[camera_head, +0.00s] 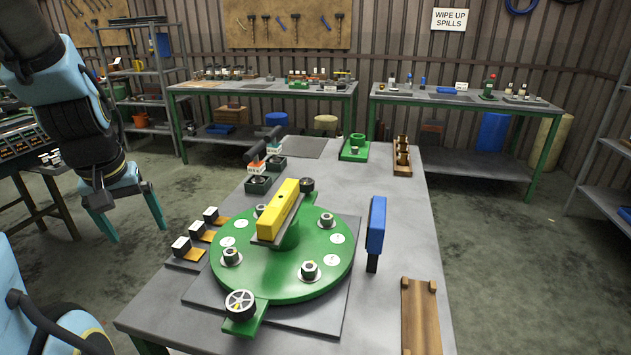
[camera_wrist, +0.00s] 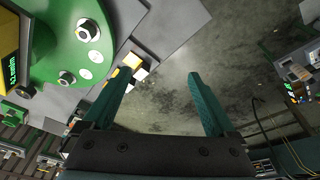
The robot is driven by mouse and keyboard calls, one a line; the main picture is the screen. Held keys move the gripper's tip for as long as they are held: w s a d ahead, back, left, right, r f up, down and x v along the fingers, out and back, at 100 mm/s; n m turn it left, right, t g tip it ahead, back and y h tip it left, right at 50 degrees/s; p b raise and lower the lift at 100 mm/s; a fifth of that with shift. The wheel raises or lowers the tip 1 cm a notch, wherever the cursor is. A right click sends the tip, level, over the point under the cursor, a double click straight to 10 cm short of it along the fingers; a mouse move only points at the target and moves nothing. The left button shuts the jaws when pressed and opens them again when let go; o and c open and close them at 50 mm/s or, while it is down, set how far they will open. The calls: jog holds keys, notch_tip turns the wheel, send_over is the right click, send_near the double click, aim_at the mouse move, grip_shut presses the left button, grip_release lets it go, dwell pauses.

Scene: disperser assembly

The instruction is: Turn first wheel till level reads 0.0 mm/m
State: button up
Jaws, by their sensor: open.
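A green round disperser plate (camera_head: 300,268) stands on a square base on the table. A yellow level (camera_head: 279,208) lies across its hub. Its green readout (camera_wrist: 11,74) shows at the left edge of the wrist view, too small and tilted for me to read surely. A handwheel with a white face (camera_head: 239,303) sits on the plate's near lug. A dark wheel (camera_head: 307,185) is at the far side. Which is the first wheel is not marked. My gripper (camera_wrist: 162,65) is open and empty, over the floor left of the table, apart from the wheels.
Several small white-topped blocks (camera_head: 194,233) line the table's left edge. A blue upright device (camera_head: 376,228) stands right of the plate, and a wooden rack (camera_head: 419,315) lies at the near right. Green and brown holders stand at the far end.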

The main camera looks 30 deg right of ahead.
jog(key=w+d+r+n+t+h+b, duration=0.1)
jog(key=w+d+r+n+t+b, duration=0.45)
jog(key=w+d, duration=0.95)
jog(key=w+d+r+n+t+h, duration=0.15)
jog(key=w+d+r+t, duration=0.35)
jog(key=w+d+r, duration=0.75)
jog(key=n+g+y+b, duration=0.35)
jog(key=n+g, duration=0.35)
jog(key=g, duration=0.6)
send_near(308, 181)
notch_tip(308, 181, down, 9)
jog(key=shift+a+f, duration=0.1)
jog(key=shift+f, duration=0.05)
jog(key=shift+c, duration=0.4)
